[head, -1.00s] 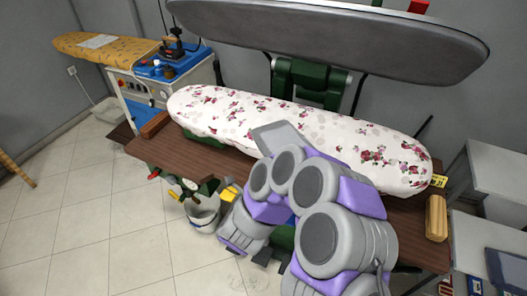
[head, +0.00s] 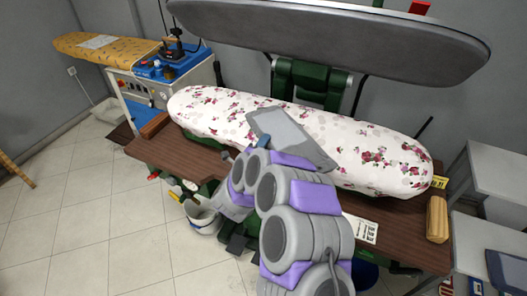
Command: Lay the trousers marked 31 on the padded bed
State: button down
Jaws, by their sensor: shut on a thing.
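A flat grey folded piece (head: 290,138), which looks like the trousers, is over the middle of the padded bed (head: 215,112), a long white board cover with red flowers. No number 31 can be read on it. My gripper (head: 247,151) is at the near left edge of the grey piece and is shut on it; my own arm links hide most of the jaws. The piece is tilted, and I cannot tell whether it touches the bed. The grey upper press plate (head: 340,38) stands raised above the bed.
A brown wooden shelf (head: 185,150) runs along the bed's front, with a white card (head: 360,228) and a wooden block (head: 437,218). White tables (head: 495,167) stand at right, one bearing a dark blue folded item (head: 510,270). A bucket (head: 203,219) is on the floor.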

jog(key=shift+w+a+r, duration=0.1)
jog(key=shift+w+a, duration=0.05)
jog(key=shift+w, duration=0.2)
notch_tip(320, 180, down, 4)
jog(key=shift+r+b, duration=0.2)
jog(key=shift+b, duration=0.4)
jog(key=c, duration=0.9)
grip_release()
jog(key=p+v, duration=0.1)
jog(key=v, duration=1.1)
